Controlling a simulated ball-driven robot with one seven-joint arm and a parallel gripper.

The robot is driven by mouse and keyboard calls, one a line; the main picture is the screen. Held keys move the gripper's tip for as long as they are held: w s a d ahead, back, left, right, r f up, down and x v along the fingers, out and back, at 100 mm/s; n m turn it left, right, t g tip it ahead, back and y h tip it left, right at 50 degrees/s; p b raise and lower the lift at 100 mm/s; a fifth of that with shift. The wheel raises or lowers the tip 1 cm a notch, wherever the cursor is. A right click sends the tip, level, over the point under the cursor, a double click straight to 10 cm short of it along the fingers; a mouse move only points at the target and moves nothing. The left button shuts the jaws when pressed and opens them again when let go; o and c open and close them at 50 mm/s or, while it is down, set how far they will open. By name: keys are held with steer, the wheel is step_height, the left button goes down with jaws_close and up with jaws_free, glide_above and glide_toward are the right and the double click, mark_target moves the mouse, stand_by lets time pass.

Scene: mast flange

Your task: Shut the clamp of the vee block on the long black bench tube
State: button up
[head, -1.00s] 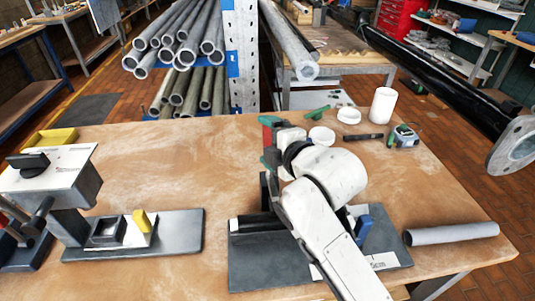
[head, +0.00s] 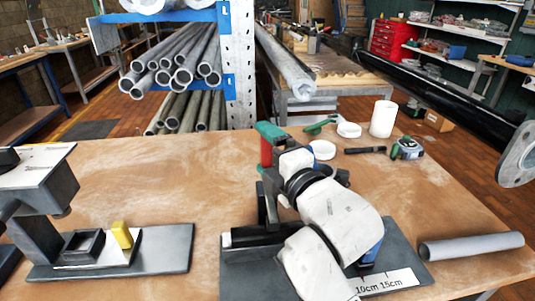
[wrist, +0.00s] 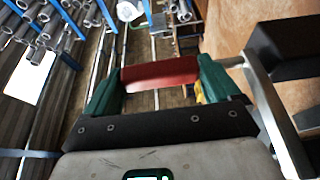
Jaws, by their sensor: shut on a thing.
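My gripper (wrist: 160,82) has green fingers and is shut on a red handle (wrist: 160,71), apparently the clamp's. In the head view the handle (head: 266,152) stands above the back left of the dark base plate (head: 238,280). A dark upright (head: 266,205), apparently part of the clamp, stands below the gripper. A black tube (head: 258,236) with a pale end lies along the plate, apparently in the vee block. My arm hides its middle and most of the block, so I cannot tell how the clamp meets it.
A grey tube (head: 470,245) lies at the right of the bench. A white cup (head: 382,118), a tape measure (head: 408,148) and a dark marker (head: 365,150) stand or lie behind. A fixture with a yellow piece (head: 122,234) is at left. The bench between is clear.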

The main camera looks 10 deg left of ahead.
steer(key=o, duration=1.2)
steer(key=b+v, duration=0.1)
steer(key=v, duration=0.9)
steer(key=shift+s+d, duration=0.15)
steer(key=shift+s, duration=0.15)
steer(key=shift+f, duration=0.1)
